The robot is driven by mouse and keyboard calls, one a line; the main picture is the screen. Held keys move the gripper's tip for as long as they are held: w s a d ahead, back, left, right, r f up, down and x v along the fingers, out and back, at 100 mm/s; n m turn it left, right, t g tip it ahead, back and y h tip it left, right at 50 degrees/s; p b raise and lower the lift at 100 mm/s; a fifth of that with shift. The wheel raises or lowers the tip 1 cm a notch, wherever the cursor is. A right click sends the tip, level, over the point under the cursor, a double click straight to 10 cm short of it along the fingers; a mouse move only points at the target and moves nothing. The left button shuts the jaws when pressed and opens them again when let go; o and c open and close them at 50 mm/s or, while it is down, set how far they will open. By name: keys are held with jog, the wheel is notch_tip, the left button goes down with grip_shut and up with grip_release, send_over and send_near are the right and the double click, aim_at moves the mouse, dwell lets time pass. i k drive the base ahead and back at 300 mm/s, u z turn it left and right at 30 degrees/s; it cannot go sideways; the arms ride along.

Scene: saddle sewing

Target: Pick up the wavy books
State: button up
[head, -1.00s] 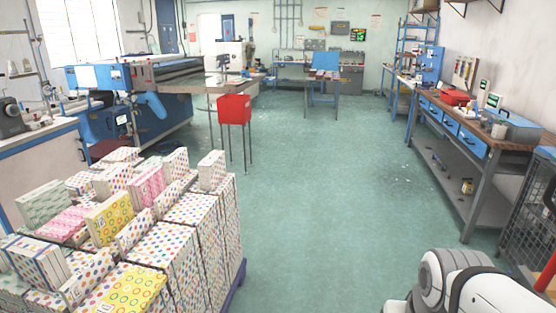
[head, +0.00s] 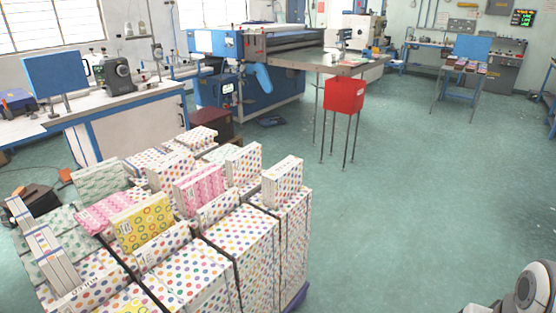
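A pallet-like stack of patterned books stands at the lower left in the head view. A pale green patterned book (head: 99,180) stands upright at its left side, and more green-and-white books (head: 55,226) lie near it. Pink patterned books (head: 199,187) and a yellow book with rings (head: 146,221) sit amid white books with coloured dots (head: 200,271). The patterns are small, so I cannot tell for sure which are wavy. My gripper is out of view; only a white part of my arm shows at the lower right corner, apart from the books.
A long blue machine (head: 250,65) and a white-topped workbench (head: 120,120) line the back left. Green floor (head: 410,200) is clear to the right of the stack.

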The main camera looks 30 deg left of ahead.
aim_at(193, 191)
jog(key=u, duration=0.75)
jog(key=i, duration=1.2)
jog(key=u, duration=0.75)
jog(key=i, duration=0.3)
jog(key=u, duration=0.35)
jog(key=k, duration=0.65)
jog(key=u, duration=0.2)
jog(key=i, duration=0.7)
jog(key=z, duration=0.1)
